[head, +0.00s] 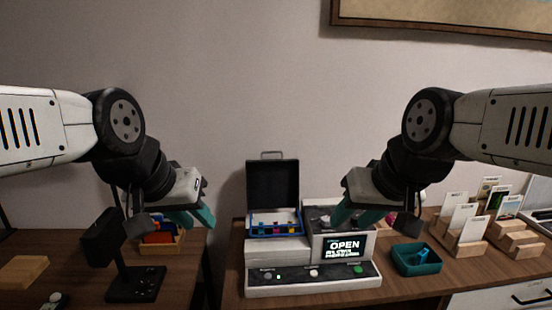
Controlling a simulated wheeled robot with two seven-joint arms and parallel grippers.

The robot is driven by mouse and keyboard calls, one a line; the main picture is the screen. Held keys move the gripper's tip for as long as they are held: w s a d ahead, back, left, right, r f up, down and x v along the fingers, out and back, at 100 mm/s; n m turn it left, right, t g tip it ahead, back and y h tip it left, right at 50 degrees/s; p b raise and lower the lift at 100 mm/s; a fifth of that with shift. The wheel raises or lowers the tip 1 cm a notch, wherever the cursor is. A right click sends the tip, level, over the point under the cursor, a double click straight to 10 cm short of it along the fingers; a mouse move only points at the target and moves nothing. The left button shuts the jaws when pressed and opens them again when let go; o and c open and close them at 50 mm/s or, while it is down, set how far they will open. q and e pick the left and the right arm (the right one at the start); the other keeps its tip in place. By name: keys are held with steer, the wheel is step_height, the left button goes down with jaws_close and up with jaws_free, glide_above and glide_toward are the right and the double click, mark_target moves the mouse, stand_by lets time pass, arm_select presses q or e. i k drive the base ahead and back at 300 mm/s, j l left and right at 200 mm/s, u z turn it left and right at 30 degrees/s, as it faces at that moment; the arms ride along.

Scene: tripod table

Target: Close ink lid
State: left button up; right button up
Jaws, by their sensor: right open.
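The machine (262,252) stands on the table, its screen (343,247) reading "OPEN". Its dark ink lid (272,185) is raised upright at the back left, with a small handle (271,155) on top. Below the lid the blue-edged ink bay (275,231) is exposed, with several small coloured parts inside. My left gripper (192,218) has teal fingers that look apart; it hangs left of the lid, empty. My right gripper (355,216) is open and empty, in front of the machine's right part, which it partly hides. Neither gripper appears to touch the lid.
A teal tray (416,259) sits right of the machine. Wooden card holders (462,240) stand further right. At left are a black stand (136,283), a wooden bin (162,243) with coloured items and a wooden block (24,272). A gap separates the two tables.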

mark_target(271, 184)
steer(key=i+j+z, duration=0.2)
steer(key=j, duration=0.2)
steer(key=j+z, duration=0.15)
steer(key=j, duration=0.2)
steer(key=i+l+z, duration=0.2)
steer(key=l, duration=0.15)
steer(key=i+l+z, duration=0.15)
steer(key=l, duration=0.2)
